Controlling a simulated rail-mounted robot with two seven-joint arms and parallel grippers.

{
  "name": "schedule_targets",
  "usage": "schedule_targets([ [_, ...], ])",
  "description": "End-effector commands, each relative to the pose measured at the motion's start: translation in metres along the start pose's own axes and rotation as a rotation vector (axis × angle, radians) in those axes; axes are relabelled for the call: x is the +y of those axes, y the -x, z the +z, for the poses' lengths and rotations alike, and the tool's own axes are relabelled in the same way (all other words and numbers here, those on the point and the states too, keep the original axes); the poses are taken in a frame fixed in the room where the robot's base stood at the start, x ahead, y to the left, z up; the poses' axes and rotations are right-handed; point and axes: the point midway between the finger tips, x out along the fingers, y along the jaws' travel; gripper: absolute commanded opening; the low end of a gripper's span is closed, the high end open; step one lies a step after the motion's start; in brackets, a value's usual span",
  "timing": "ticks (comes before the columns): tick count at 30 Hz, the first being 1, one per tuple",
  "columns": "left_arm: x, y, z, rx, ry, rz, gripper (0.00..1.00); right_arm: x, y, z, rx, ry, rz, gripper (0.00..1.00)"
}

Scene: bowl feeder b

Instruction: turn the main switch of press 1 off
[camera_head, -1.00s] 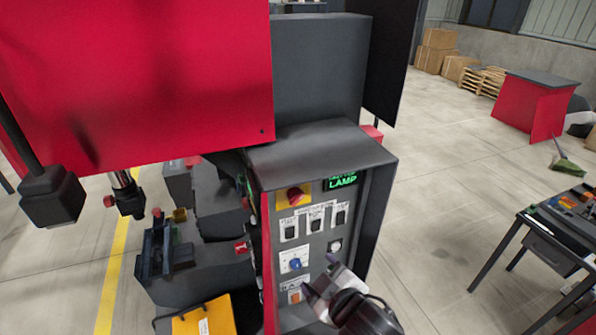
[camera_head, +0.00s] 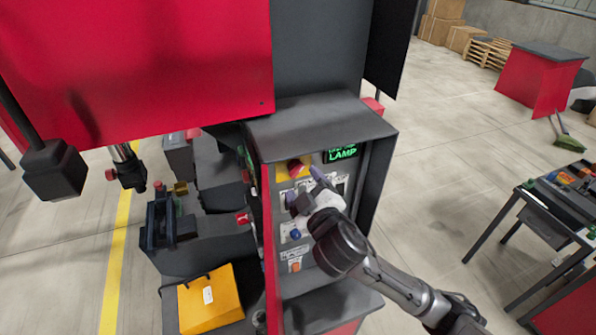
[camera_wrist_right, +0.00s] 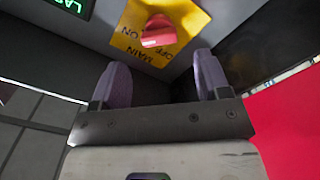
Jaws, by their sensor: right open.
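The main switch is a red rotary knob (camera_head: 296,166) on a yellow plate (camera_head: 282,172), high on the grey control panel. The right wrist view shows the red knob (camera_wrist_right: 158,31) close up on its yellow plate (camera_wrist_right: 130,45), which carries the words MAIN, ON and OFF. My right gripper (camera_head: 306,188) is in front of the panel, just below the knob. In the wrist view its two purple-grey fingers (camera_wrist_right: 163,78) are spread apart, with the knob beyond the gap between them and nothing held. My left gripper is not in view.
A green-lit LAMP display (camera_head: 341,153) sits right of the knob. A blue knob (camera_head: 295,234) and an orange button (camera_head: 296,267) are lower on the panel. A red press cover (camera_head: 140,70) overhangs at left. A table with parts (camera_head: 555,205) stands at right.

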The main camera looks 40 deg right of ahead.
Motion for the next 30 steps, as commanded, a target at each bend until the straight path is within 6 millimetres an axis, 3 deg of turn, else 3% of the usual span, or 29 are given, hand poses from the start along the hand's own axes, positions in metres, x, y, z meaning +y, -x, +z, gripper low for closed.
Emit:
schedule_targets([
  [9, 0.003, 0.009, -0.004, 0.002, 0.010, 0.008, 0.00, 0.000, -0.037, 0.000, 0.000, 0.000, 0.000, 0.70],
  [23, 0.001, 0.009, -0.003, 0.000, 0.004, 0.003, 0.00, 0.000, -0.046, 0.000, 0.000, 0.000, 0.000, 0.70],
  [30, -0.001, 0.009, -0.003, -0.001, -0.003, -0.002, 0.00, 0.000, -0.045, 0.000, 0.000, 0.000, 0.000, 0.49],
])
